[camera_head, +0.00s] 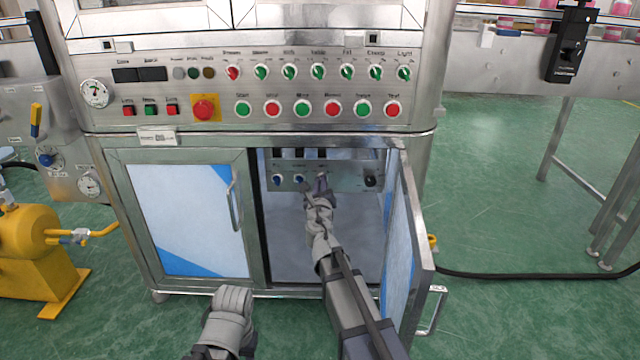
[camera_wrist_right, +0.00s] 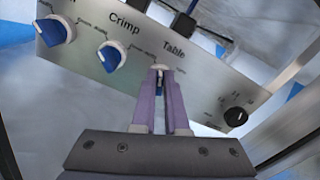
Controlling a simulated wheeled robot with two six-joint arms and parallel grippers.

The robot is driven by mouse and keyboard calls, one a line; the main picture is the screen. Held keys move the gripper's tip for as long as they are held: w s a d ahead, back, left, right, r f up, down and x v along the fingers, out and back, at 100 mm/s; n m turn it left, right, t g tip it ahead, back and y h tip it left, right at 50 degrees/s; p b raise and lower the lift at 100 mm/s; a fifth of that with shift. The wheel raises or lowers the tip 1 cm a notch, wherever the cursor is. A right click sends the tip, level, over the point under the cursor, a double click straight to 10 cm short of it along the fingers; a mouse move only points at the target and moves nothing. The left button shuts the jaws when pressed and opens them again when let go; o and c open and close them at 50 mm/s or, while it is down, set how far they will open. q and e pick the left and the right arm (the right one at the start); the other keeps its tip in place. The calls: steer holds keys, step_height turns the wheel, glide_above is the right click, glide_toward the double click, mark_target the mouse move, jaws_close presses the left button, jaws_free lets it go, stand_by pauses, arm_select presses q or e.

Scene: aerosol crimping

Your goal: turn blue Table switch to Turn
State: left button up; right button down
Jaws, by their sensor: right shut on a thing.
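The Table switch (camera_wrist_right: 159,68) is on the metal panel inside the open cabinet, under the printed word Table. My right gripper (camera_wrist_right: 160,90) is shut on it; the fingers hide most of the knob, so its pointing direction cannot be told. In the head view, my right gripper (camera_head: 322,182) reaches into the cabinet to the inner panel (camera_head: 345,183). The blue Crimp switch (camera_wrist_right: 112,56) is just left of it, with another blue switch (camera_wrist_right: 54,32) further left. My left gripper (camera_head: 230,305) is low in the head view, in front of the closed door; its fingers are not clear.
The right cabinet door (camera_head: 405,235) stands open beside my right arm. The left door (camera_head: 185,220) is closed. A black knob (camera_wrist_right: 236,116) sits right of the Table switch. The upper control panel (camera_head: 215,75) carries several buttons and switches.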

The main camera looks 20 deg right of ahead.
steer(key=m, duration=0.8)
steer(key=d+m, duration=0.1)
steer(key=m, duration=0.4)
steer(key=shift+s+f, duration=0.1)
steer(key=shift+s, duration=0.05)
steer(key=shift+m, duration=0.4)
steer(key=c, duration=0.9)
jaws_free()
steer(key=shift+c, duration=0.2)
steer(key=shift+s, duration=0.1)
steer(key=v, duration=0.7)
steer(key=shift+s, duration=0.3)
